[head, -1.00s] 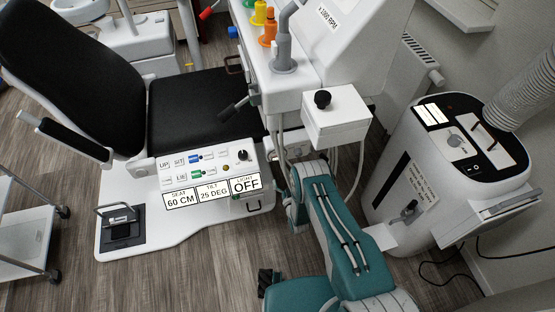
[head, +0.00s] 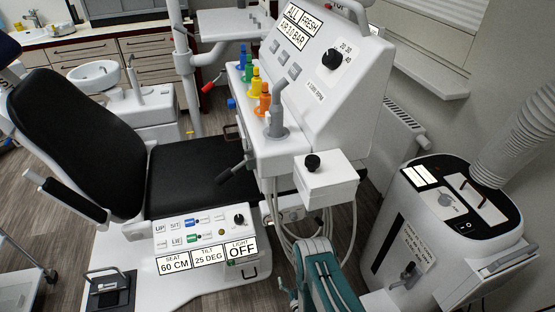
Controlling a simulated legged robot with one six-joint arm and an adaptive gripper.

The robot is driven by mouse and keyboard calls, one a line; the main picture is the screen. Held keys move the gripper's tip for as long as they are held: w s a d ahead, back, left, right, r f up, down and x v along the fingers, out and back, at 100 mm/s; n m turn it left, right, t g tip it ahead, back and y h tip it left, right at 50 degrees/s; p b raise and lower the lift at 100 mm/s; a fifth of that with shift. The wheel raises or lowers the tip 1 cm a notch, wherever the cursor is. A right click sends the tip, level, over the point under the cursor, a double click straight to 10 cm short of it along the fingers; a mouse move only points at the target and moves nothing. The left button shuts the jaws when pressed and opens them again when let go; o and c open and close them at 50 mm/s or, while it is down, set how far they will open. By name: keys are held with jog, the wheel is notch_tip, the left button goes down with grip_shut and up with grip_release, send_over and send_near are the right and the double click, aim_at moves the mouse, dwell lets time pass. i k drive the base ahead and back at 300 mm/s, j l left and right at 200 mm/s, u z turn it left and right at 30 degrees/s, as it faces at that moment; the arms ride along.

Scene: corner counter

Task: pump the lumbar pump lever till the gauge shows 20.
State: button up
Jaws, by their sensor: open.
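A dark lever with a grey shaft (head: 236,169) juts out over the right edge of the black chair seat (head: 195,172), from the side of the white instrument unit. I cannot tell whether it is the lumbar pump lever. The chair's black backrest (head: 75,140) stands tilted at the left, with an armrest (head: 68,197) beside it. No gauge marked for the lumbar pump can be made out. The chair panel (head: 205,250) reads seat 60 CM, tilt 25 DEG, light OFF.
The instrument unit (head: 345,95) holds coloured handpieces, a knob and a sign reading AIR 3.0 BAR. A white box with a black knob (head: 327,180) sticks out in front. A white suction machine (head: 440,225) stands at the right. A foot pedal (head: 107,290) lies at the lower left.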

aim_at(317, 220)
jog(key=k+l, duration=0.2)
jog(key=k, duration=0.2)
jog(key=k+l, duration=0.15)
jog(key=k, duration=0.25)
